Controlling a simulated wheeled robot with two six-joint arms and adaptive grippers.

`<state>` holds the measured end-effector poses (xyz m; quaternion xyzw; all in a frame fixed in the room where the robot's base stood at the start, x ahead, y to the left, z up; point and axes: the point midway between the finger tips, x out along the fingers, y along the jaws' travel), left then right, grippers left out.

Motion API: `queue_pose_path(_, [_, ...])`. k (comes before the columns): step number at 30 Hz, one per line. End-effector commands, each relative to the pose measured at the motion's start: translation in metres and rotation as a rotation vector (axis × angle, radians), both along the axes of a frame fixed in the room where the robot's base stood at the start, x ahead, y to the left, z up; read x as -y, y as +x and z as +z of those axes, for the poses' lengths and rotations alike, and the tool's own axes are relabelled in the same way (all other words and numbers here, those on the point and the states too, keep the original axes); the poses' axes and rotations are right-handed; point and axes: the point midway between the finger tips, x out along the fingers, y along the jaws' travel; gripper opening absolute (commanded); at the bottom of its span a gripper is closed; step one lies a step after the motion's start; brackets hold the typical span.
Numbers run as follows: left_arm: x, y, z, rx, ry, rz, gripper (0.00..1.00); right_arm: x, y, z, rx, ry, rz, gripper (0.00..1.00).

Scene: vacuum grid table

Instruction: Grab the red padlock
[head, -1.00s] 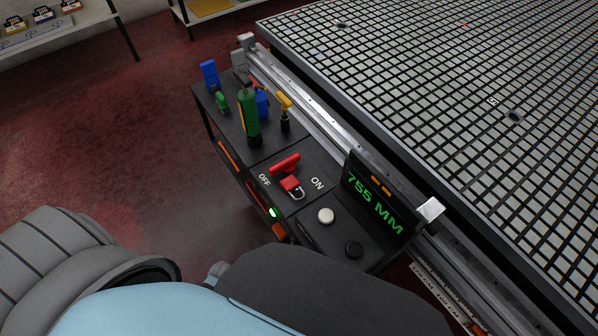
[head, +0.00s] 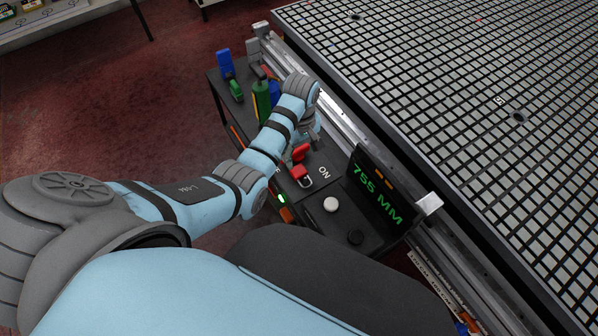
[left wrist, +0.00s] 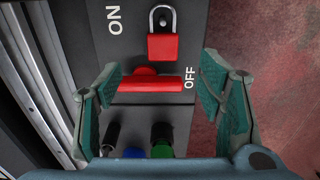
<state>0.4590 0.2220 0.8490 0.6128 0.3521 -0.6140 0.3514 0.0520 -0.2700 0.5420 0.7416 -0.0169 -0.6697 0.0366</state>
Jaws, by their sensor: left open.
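The red padlock (head: 300,172) with its metal shackle lies on the dark control panel beside the ON label. In the left wrist view the padlock (left wrist: 165,47) is at the top centre, shackle pointing up in the picture. A red switch handle (head: 301,152) is beside it; in the left wrist view the handle (left wrist: 150,83) lies between my fingers. My left gripper (left wrist: 163,80) is open and empty, its fingertips short of the padlock in that view. In the head view my left gripper (head: 312,130) is partly hidden by its wrist. My right gripper is not in view.
Blue, green and dark tools (head: 262,98) stand on the panel's far end, partly behind my left arm. A white button (head: 331,204), a black knob (head: 355,237) and a green-lit display (head: 377,200) are nearer. The large grid table (head: 450,90) fills the right.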

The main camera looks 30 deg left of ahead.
Motion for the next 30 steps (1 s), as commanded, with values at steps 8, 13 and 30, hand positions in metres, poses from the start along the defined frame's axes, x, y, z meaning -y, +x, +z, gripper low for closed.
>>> queue_pose_path(8, [0.003, -0.003, -0.051, 0.001, -0.001, -0.001, 0.62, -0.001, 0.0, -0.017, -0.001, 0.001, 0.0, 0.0])
queue_pose_path(13, [0.01, -0.011, -0.084, 0.0, 0.001, -0.001, 0.62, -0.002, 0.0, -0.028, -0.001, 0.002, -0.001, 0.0])
queue_pose_path(30, [0.01, -0.011, -0.093, 0.003, 0.001, -0.003, 0.18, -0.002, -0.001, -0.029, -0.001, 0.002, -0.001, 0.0])
